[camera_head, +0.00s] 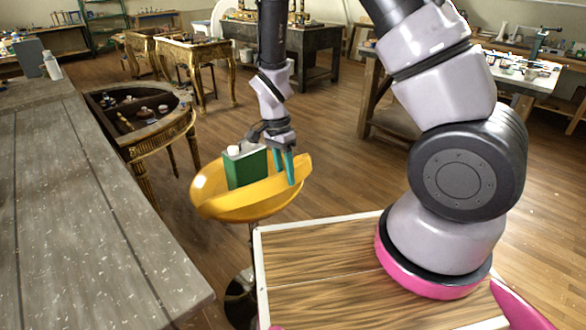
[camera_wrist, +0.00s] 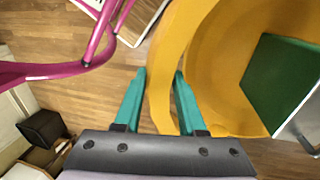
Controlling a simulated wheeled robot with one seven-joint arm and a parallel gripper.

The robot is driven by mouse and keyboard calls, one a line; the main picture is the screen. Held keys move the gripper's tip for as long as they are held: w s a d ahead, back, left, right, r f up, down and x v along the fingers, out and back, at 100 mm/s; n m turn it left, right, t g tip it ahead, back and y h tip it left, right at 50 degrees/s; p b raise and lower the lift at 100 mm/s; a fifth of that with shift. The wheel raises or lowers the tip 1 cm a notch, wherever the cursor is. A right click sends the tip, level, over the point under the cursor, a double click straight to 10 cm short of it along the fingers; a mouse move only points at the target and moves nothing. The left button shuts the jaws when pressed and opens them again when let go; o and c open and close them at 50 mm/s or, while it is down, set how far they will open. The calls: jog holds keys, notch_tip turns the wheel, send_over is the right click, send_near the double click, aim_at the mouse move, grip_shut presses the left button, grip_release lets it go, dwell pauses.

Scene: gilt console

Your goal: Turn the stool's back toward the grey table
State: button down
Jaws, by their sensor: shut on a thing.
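The yellow stool (camera_head: 215,203) has a round, dished seat on a thin post, and its dark base is partly hidden behind my base's wooden top. Its low curved back (camera_head: 303,166) rises at the right side of the seat, away from the grey table (camera_head: 70,200) at the left. My gripper (camera_head: 286,168) points down at the back, its teal fingers on either side of the rim. In the wrist view, my gripper (camera_wrist: 160,85) has the yellow back (camera_wrist: 161,95) between its two fingers. A green box (camera_head: 246,169) with a white cap stands on the seat, also seen in the wrist view (camera_wrist: 280,85).
A gilt half-round console (camera_head: 150,135) with small things in it stands behind the stool, beside the grey table. A bottle (camera_head: 52,65) stands on the grey table's far end. A workbench (camera_head: 370,110) is at the right, and the wooden floor (camera_head: 335,190) between is clear.

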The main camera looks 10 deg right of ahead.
aim_at(258, 187)
jog(key=s+a+m, duration=0.1)
jog(key=a, duration=0.1)
jog(key=a+m, duration=0.2)
jog(key=a, duration=0.1)
jog(key=s+a+m, duration=0.1)
jog(key=a, duration=0.1)
jog(key=shift+s+a+y, duration=0.3)
jog(key=shift+s+y, duration=0.05)
jog(key=shift+y, duration=0.05)
jog(key=a+m, duration=0.1)
jog(key=a, duration=0.2)
jog(key=a+m, duration=0.2)
jog(key=a+m+y, duration=0.1)
jog(key=a+m, duration=0.1)
jog(key=a, duration=0.1)
jog(key=shift+w+a, duration=0.25)
jog(key=shift+a, duration=0.05)
jog(key=a, duration=0.1)
jog(key=w+a+m, duration=0.1)
jog(key=a+m, duration=0.1)
jog(key=a, duration=0.1)
jog(key=shift+w, duration=0.3)
jog(key=shift+w+a+m+y, duration=0.2)
jog(key=shift+w+a+m, duration=0.55)
jog(key=shift+a, duration=0.25)
jog(key=shift+w+a+m+y, duration=0.2)
jog(key=shift+w+a+m, duration=0.35)
jog(key=shift+a+m, duration=0.35)
jog(key=c, duration=0.5)
grip_release()
